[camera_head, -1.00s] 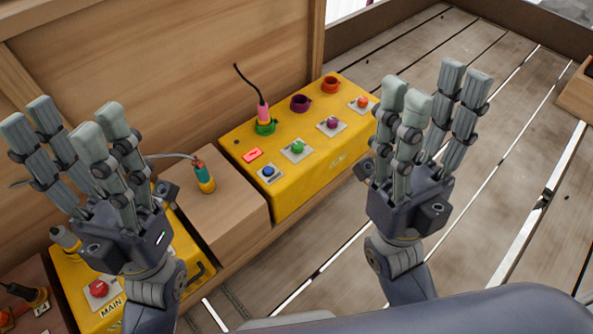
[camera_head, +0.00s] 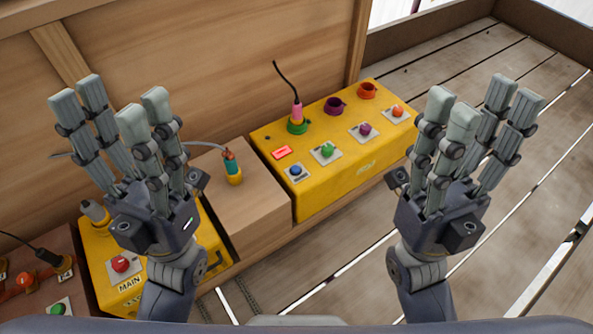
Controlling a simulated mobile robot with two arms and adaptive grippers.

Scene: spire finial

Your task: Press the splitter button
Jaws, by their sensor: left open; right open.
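A long yellow box (camera_head: 335,185) stands against the wooden wall. Its top carries a row of buttons on pale plates: blue (camera_head: 295,171), green (camera_head: 327,151), purple (camera_head: 364,129) and orange (camera_head: 397,111). I cannot read which one is the splitter button. A pink plug (camera_head: 297,110) with a black cable stands in the green socket (camera_head: 297,127). My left gripper (camera_head: 122,110) is open and empty, raised left of the box. My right gripper (camera_head: 480,120) is open and empty, raised right of the box. Neither touches a button.
A second yellow box (camera_head: 130,303), marked MAIN, with a red button (camera_head: 120,264), is partly behind my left gripper. A wooden block (camera_head: 255,211) with a teal and orange plug (camera_head: 232,168) sits between the boxes. The slatted floor (camera_head: 520,210) at right is clear.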

